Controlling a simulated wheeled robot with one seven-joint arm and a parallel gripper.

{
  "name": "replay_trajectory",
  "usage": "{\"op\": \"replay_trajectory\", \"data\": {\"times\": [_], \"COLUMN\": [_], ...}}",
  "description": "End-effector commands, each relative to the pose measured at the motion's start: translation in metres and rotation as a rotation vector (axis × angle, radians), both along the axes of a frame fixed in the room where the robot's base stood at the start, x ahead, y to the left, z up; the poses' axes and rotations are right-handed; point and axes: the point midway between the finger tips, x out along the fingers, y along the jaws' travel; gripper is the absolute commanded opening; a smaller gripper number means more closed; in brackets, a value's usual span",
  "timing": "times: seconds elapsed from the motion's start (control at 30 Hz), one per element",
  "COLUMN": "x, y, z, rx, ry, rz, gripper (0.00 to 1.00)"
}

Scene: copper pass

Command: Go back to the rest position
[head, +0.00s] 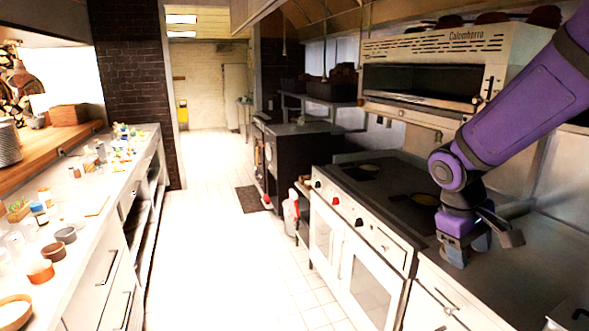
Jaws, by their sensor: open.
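My gripper (468,256) hangs at the right of the head view, at the end of my purple arm. It points down over the dark worktop beside the stove. Its grey fingers show below the purple wrist, spread apart, and I see nothing between them. The gap to the surface below is hard to judge.
A salamander grill (431,68) hangs behind. A white counter (84,218) with bowls and jars runs along the left. The tiled aisle (228,240) between is clear.

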Motion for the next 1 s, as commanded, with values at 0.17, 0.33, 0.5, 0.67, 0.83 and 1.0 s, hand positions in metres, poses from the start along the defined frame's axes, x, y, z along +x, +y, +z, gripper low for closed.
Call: {"op": "replay_trajectory", "data": {"times": [0.17, 0.33, 0.5, 0.67, 0.83, 1.0], "x": [-0.029, -0.058, -0.09, -0.121, -0.147, -0.16], "y": [0.0, 0.003, 0.007, 0.013, 0.02, 0.024], "z": [0.039, 0.07, 0.097, 0.117, 0.13, 0.135], "rx": [0.099, 0.182, 0.258, 0.32, 0.367, 0.389], "ry": [-0.112, -0.215, -0.32, -0.42, -0.504, -0.546], "rz": [-0.072, -0.131, -0.182, -0.224, -0.254, -0.267], "gripper": [0.55, 0.55, 0.55, 0.55, 0.55, 0.55]}}
